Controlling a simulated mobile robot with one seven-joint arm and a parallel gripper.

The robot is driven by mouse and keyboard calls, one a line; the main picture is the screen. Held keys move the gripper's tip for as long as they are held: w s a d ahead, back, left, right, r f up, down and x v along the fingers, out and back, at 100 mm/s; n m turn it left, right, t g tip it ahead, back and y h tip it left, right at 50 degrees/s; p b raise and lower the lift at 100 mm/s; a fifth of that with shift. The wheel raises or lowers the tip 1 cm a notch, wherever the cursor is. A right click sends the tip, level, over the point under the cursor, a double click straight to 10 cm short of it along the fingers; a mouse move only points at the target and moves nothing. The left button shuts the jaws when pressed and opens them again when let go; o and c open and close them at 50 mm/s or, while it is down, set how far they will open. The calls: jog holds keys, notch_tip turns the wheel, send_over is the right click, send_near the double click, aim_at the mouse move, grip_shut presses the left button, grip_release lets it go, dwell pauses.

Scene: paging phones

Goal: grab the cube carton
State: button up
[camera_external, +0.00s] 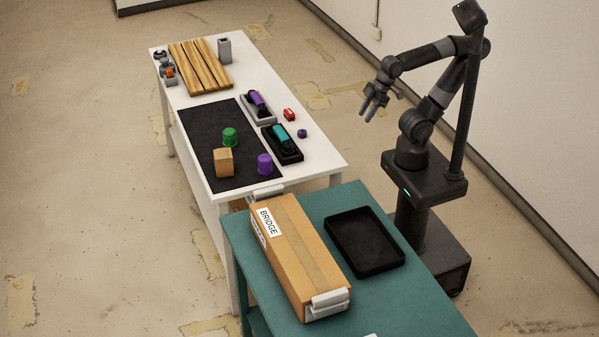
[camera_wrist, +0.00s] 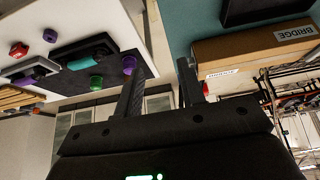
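The cube carton (camera_external: 223,162) is a small tan cardboard cube. It stands on the black mat (camera_external: 203,129) on the white table in the external view, near a green cup (camera_external: 230,137) and a purple cup (camera_external: 265,164). My gripper (camera_external: 371,113) is raised in the air to the right of the white table, well apart from the carton. In the wrist view my gripper (camera_wrist: 158,75) has its two fingers apart with nothing held between them.
A long BRIDGE box (camera_external: 297,258) and a black tray (camera_external: 364,243) sit on the teal table. Two phones in holders, one purple (camera_external: 258,102) and one teal (camera_external: 281,138), stand beside the mat. A slatted wooden board (camera_external: 201,66) lies at the far end.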

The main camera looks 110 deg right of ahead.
jog(key=shift+o, duration=0.3)
jog(key=o, duration=1.2)
jog(key=shift+w, duration=0.1)
jog(key=w+d+f+n+t+h, duration=0.1)
jog(key=w+d+n, duration=0.2)
jog(key=w, duration=0.4)
jog(key=w+d+n+t, duration=0.1)
jog(key=w+d+n, duration=0.2)
jog(key=w, duration=0.4)
jog(key=n+t+h, duration=0.1)
jog(key=n+t, duration=0.5)
jog(key=n, duration=2.2)
send_near(223, 158)
notch_tip(223, 158, down, 2)
jog(key=s+d, duration=0.2)
jog(key=x, duration=0.5)
jog(key=shift+w+d+f, duration=0.25)
jog(key=shift+w+d, duration=0.05)
jog(key=shift+d+x, duration=0.2)
jog(key=shift+x, duration=2.55)
